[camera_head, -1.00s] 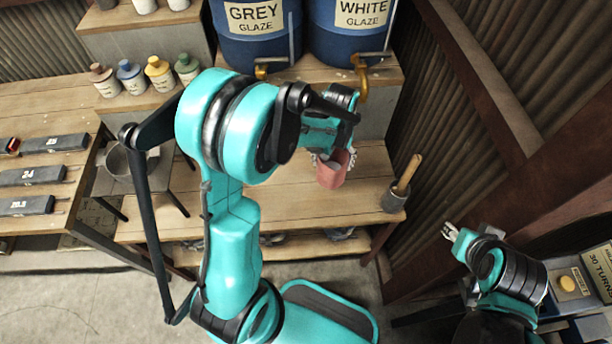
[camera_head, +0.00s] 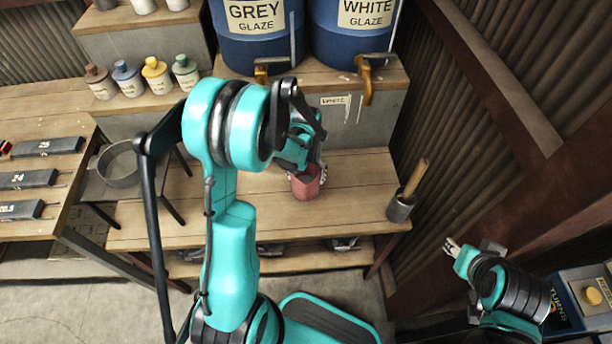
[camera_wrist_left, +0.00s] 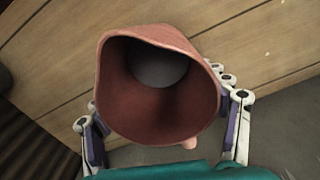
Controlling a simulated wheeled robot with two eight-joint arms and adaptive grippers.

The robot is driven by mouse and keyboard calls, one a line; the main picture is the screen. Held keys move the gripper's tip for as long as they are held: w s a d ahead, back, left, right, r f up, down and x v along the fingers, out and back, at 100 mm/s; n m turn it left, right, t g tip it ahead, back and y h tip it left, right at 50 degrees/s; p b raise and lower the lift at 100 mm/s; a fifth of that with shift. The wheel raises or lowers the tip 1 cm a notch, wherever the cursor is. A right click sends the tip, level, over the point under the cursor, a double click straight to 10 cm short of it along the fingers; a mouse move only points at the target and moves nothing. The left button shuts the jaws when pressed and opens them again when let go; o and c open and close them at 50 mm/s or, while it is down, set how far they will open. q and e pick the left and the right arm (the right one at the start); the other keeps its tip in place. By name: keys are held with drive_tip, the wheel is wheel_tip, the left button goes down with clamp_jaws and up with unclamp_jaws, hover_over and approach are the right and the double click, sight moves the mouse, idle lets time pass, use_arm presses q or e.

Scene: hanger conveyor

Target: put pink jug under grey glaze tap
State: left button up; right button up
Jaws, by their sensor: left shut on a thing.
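The pink jug (camera_head: 306,187) is at the front of the wooden bench step, below and right of the grey glaze tap (camera_head: 262,69). My left gripper (camera_head: 304,170) is shut on it. In the left wrist view the jug (camera_wrist_left: 118,100) has its open mouth toward the camera, with fingers on both sides. A round grey area shows at its bottom. I cannot tell whether its base touches the bench. The grey glaze tap is on the blue barrel labelled GREY GLAZE (camera_head: 252,45). My right gripper (camera_head: 452,246) is far right, away from the jug; its fingers are too small to read.
The white glaze tap (camera_head: 367,82) hangs from the barrel to the right. A grey cup with a wooden handle (camera_head: 401,208) stands at the bench's right end. Several small bottles (camera_head: 128,77) stand at left. The bench (camera_head: 350,190) is clear between jug and cup.

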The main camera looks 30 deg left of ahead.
use_arm(q)
drive_tip(key=shift+f, duration=0.1)
drive_tip(key=o, duration=1.3)
drive_tip(key=shift+c, duration=0.2)
drive_tip(key=shift+o, duration=0.9)
